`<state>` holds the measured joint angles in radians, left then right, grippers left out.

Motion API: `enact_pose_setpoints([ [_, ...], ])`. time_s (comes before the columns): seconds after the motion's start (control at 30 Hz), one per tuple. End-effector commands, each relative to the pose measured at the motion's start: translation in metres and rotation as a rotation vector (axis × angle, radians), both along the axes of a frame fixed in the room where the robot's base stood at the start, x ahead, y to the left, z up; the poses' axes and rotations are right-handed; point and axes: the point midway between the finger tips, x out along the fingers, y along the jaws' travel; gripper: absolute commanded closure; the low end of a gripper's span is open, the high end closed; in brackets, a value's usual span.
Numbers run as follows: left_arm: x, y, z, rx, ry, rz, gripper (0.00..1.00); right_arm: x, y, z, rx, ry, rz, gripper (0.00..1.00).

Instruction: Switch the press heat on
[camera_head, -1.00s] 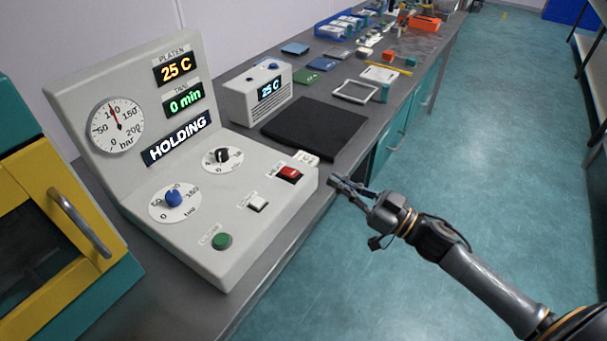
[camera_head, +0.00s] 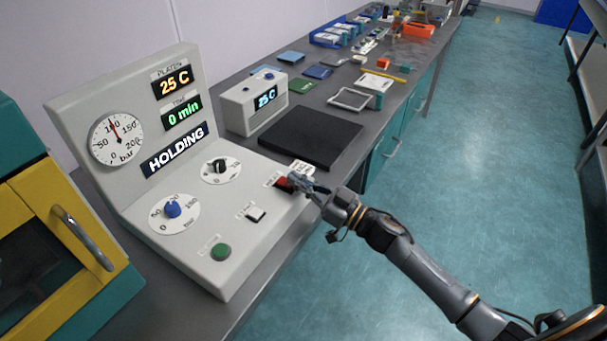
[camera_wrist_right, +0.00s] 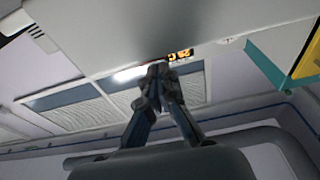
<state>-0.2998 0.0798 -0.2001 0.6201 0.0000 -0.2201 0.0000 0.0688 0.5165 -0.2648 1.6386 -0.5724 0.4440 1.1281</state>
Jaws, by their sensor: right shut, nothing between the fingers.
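The press control console (camera_head: 238,253) stands at the left of the bench. Its upright panel reads platen 25 C, time 0 min and HOLDING. The red heat switch (camera_head: 283,183) is at the right end of the console's sloping face, partly hidden by my right gripper (camera_head: 293,180). The gripper is shut and empty, with its fingertips at or just over the switch; I cannot tell whether they touch. In the right wrist view the shut fingers (camera_wrist_right: 158,75) point toward the console, with a lit orange display (camera_wrist_right: 180,55) beyond. My left gripper is not in view.
A white box with a 25 C display (camera_head: 252,103) and a black plate (camera_head: 311,136) lie behind the console. A white push button (camera_head: 256,214), green button (camera_head: 220,252) and blue knob (camera_head: 172,208) share the console. A yellow-framed door (camera_head: 60,240) is at left.

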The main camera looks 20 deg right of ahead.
Motion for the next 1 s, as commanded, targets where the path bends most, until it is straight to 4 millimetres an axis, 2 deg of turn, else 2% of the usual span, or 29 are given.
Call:
enact_pose_setpoints([
  [0.1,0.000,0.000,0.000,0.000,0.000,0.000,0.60,-0.001,-0.001,-0.006,0.000,0.000,0.000,1.00],
  [0.47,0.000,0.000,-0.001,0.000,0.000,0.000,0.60,-0.001,-0.001,-0.008,0.001,-0.001,0.000,1.00],
  [0.57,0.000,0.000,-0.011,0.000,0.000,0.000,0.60,-0.002,0.000,-0.013,0.011,-0.013,0.001,1.00],
  [0.73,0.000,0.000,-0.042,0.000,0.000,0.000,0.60,-0.002,-0.001,-0.027,0.057,-0.070,0.001,1.00],
  [0.77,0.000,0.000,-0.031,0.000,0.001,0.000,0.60,-0.002,-0.001,-0.017,0.052,-0.067,0.002,1.00],
  [0.8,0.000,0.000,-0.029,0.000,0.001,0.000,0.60,-0.002,-0.001,-0.016,0.051,-0.066,0.002,1.00],
  [1.0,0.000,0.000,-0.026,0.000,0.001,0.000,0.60,-0.002,-0.001,-0.014,0.049,-0.064,0.002,1.00],
])
